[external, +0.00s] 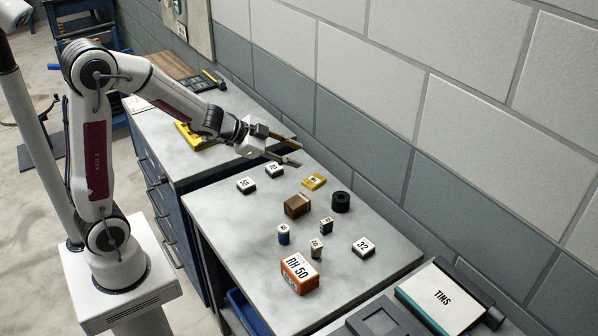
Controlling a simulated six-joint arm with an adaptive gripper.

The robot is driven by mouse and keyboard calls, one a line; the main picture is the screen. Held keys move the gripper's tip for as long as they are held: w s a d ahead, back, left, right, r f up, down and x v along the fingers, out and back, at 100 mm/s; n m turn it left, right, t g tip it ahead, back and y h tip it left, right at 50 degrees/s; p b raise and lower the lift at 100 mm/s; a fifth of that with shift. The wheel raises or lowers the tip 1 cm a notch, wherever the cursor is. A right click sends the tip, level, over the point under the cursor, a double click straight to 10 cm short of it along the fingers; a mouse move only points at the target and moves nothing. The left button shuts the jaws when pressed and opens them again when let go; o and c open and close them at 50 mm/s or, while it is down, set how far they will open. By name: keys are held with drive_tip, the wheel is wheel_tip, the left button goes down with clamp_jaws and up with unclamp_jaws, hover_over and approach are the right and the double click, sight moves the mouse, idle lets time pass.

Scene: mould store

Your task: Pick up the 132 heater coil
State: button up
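No piece in the external view clearly reads 132. A white block (363,247) with a black label that looks like "32" lies at the right of the worktop; I cannot tell if it is the heater coil. Two similar white blocks, one at the left (246,185) and one farther back (274,171), have labels too small to read surely. A black cylinder (341,202) with a hollow top stands near the wall side. My gripper (300,156) is open and empty, its fingers apart, above the back edge of the worktop, behind the white blocks.
On the grey worktop (225,225) are a brown box (297,206), yellow block (313,181), blue cylinder (284,234), two small labelled pieces (326,225) and an orange "RH 50" box (299,273). The block wall bounds the right side.

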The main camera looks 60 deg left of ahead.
drive_tip(key=d+f+m+g+h, duration=0.1)
drive_tip(key=d+f+m+h, duration=0.1)
drive_tip(key=d+f+h, duration=0.15)
drive_tip(key=m+g+h, duration=0.3)
drive_tip(key=g+h, duration=0.3)
approach(311, 240)
drive_tip(key=w+d+f, duration=0.2)
drive_tip(key=shift+d+f, duration=0.3)
drive_tip(key=shift+d, duration=0.05)
drive_tip(key=shift+s+d+f+m+h, duration=0.1)
drive_tip(key=shift+s+d+m+h, duration=0.05)
drive_tip(key=shift+s+m+h, duration=0.2)
drive_tip(key=shift+d, duration=0.1)
drive_tip(key=shift+x, duration=1.25)
drive_tip(key=shift+d+f, duration=0.1)
drive_tip(key=shift+x, duration=2.45)
